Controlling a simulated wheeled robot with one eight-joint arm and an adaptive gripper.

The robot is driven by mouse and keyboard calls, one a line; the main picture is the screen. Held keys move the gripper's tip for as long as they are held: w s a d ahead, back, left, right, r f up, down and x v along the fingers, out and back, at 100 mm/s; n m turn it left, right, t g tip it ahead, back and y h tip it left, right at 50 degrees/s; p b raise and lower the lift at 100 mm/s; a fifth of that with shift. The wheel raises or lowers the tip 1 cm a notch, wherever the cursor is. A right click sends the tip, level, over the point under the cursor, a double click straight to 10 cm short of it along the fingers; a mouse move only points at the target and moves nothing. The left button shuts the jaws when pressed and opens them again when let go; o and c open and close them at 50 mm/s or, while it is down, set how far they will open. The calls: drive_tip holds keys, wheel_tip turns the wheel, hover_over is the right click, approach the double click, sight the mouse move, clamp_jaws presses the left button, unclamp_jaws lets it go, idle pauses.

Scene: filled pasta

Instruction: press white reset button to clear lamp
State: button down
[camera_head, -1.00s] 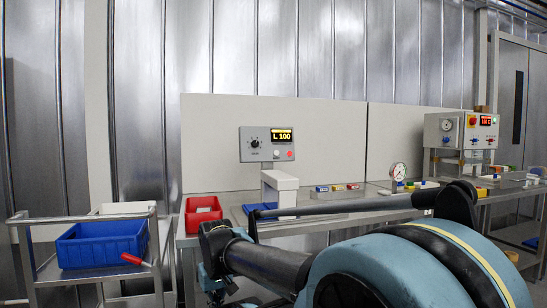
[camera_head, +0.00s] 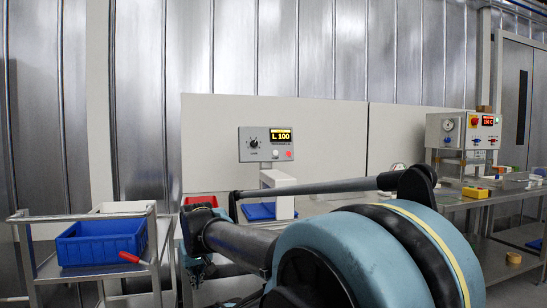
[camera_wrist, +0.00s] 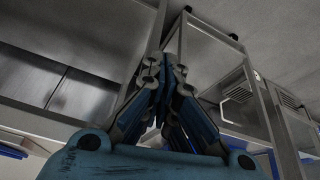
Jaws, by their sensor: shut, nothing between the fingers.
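A grey control panel (camera_head: 244,154) is on the pale back board, with a dark knob (camera_head: 254,143) and a lit display (camera_head: 281,136) reading L 100. The panel and button are not recognisable in that view. In the head view my arm crosses the lower middle, below the panel, and my fingertips cannot be made out.
A white stand (camera_head: 284,182) is on the bench below the panel, with a blue tray (camera_head: 260,212) beside its base. A red bin (camera_head: 201,201) is to its left. A trolley (camera_head: 30,216) with a blue crate (camera_head: 98,245) stands left. A machine (camera_head: 440,130) stands right.

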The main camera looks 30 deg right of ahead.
sight(278, 154)
drive_tip(key=w+d+r+m+t+h, duration=0.2)
drive_tip(key=w+d+r+t+h, duration=0.2)
drive_tip(key=w+d+r, duration=0.95)
drive_tip(key=w+d+r+h, duration=0.3)
drive_tip(key=w+d+r, duration=0.2)
drive_tip(key=d, duration=0.7)
drive_tip(key=w+d+r+n+h, duration=0.1)
drive_tip(key=w+d+r+h, duration=0.3)
drive_tip(key=d+r, duration=0.5)
drive_tip(key=w+d+r+h, duration=0.3)
drive_tip(key=w+d+r, duration=0.2)
drive_tip(key=d, duration=1)
wheel_tip(278, 154, up, 2)
drive_tip(key=shift+w+d+h, duration=0.15)
drive_tip(key=shift+w+h, duration=0.15)
drive_tip(key=shift+w, duration=0.05)
drive_tip(key=shift+w+d+f, duration=0.25)
drive_tip(key=shift+w+d, duration=0.1)
drive_tip(key=shift+w, duration=1.05)
drive_tip(key=shift+w+d+f, duration=0.3)
drive_tip(key=shift+w, duration=1.1)
drive_tip(key=shift+w+d+f, duration=0.25)
drive_tip(key=shift+w+d, duration=0.1)
drive_tip(key=shift+w, duration=1.05)
drive_tip(key=shift+w, duration=0.2)
drive_tip(key=shift+w+d, duration=0.1)
drive_tip(key=shift+w, duration=0.05)
